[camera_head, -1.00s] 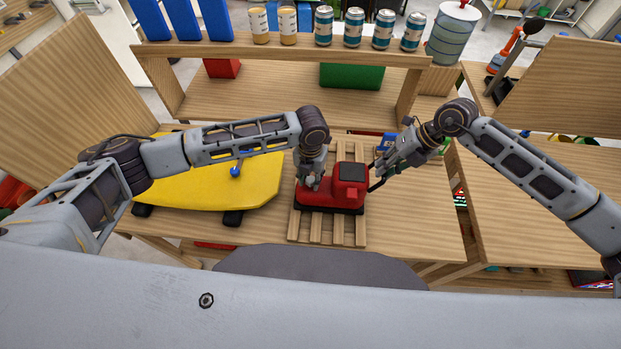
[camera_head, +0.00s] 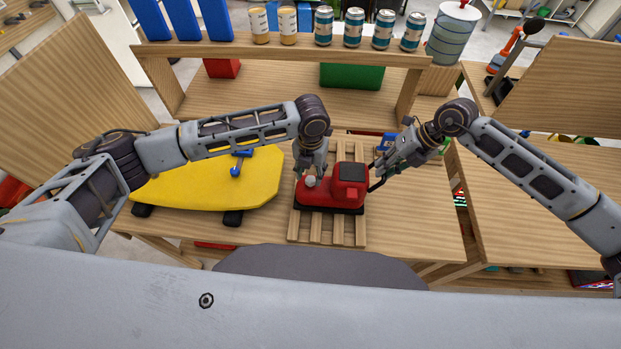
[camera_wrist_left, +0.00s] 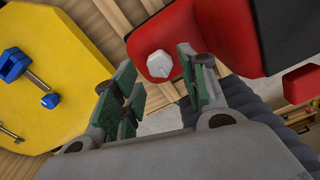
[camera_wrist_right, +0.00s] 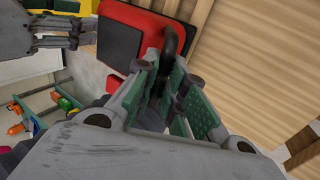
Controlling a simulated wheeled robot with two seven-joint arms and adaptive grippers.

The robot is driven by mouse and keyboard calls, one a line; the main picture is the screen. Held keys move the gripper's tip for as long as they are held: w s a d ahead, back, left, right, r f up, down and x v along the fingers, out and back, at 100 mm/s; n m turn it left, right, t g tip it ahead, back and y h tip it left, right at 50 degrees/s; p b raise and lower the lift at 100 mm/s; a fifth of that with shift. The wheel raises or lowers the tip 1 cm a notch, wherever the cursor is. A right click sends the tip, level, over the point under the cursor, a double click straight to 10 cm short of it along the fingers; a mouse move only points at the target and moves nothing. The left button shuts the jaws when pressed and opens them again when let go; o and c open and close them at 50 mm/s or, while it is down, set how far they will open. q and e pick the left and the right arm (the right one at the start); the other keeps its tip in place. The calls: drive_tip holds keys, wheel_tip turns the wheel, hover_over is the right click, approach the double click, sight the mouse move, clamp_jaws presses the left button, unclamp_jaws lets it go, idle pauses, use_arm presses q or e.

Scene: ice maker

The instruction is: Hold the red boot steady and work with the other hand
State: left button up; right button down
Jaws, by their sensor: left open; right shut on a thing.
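The red boot (camera_head: 333,194) rests on a slatted wooden rack (camera_head: 309,233) in the middle of the table. A pale faceted knob (camera_wrist_left: 159,64) sticks up from its toe and also shows in the head view (camera_head: 310,181). My left gripper (camera_wrist_left: 157,77) is open and empty just above the toe, with the knob near its right finger; contact is unclear. My right gripper (camera_wrist_right: 168,68) is shut on a dark loop (camera_wrist_right: 172,42) at the boot's right end. The loop's lower part is hidden between the fingers.
A yellow board (camera_head: 205,188) carrying a blue-handled tool (camera_head: 236,163) lies left of the rack. A shelf (camera_head: 285,50) with several cans stands behind. A blue object (camera_head: 385,142) lies beyond my right gripper. Bare table is free right of the rack.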

use_arm(q)
drive_tip(key=shift+r, duration=1.4)
wheel_tip(320, 180, up, 7)
idle(0.5)
drive_tip(key=shift+r, duration=0.1)
wheel_tip(320, 180, up, 7)
idle(1.3)
use_arm(e)
drive_tip(key=c, duration=1.6)
unclamp_jaws()
drive_tip(key=shift+o, duration=0.2)
drive_tip(key=shift+r, duration=0.15)
